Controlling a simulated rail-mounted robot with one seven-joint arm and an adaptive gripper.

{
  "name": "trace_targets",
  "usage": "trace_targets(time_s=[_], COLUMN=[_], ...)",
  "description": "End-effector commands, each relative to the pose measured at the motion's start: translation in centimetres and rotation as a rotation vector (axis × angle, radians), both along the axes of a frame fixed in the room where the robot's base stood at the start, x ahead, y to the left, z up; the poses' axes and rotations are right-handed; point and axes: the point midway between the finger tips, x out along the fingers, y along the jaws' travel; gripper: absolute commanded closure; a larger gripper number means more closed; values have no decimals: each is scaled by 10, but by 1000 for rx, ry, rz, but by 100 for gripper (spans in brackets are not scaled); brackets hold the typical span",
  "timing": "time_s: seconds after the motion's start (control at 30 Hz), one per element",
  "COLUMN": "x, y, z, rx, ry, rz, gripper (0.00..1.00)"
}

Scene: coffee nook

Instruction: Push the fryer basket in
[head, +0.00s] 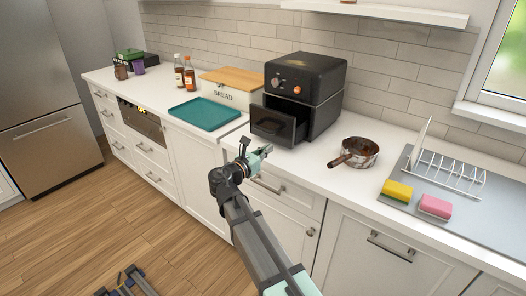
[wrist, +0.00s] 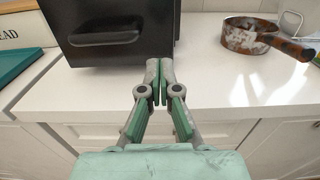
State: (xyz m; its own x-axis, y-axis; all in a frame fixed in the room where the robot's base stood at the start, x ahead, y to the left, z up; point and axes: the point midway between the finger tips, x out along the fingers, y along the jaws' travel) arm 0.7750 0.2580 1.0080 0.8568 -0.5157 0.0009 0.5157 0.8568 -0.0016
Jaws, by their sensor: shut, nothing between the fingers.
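The black air fryer (head: 316,82) stands on the white counter against the tiled wall. Its basket (head: 272,127) sticks out at the front, pulled partway open. In the wrist view the basket's dark front (wrist: 112,30) with its handle fills the upper left. My gripper (head: 255,151) is in front of the counter edge, near the basket's front. In the wrist view my gripper (wrist: 160,70) is shut and empty, its fingertips together just in front of the lower right part of the basket front. I cannot tell whether they touch it.
A stained pot (head: 355,153) with a brown handle stands right of the fryer. A teal tray (head: 205,113) and a bread box (head: 233,90) are to the left. A dish rack (head: 450,175) and sponges (head: 397,191) lie further right. White counter between fryer and pot is clear.

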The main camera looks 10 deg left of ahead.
Motion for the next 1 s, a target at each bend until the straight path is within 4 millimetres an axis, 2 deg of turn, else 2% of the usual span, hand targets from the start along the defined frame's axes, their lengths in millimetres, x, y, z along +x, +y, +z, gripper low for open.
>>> trace_targets(time_s=[0.03, 0.2, 0.5, 0.7, 1.0], x=[11, 40, 76, 85, 85], y=[-6, -23, -45, -51, -52], z=[2, 1, 1, 0, 0], rx=[0, 1, 1, 2, 2], ry=[0, 1, -1, -1, 0], rz=[-4, -3, -1, -1, -1], gripper=[100, 100, 100, 100, 100])
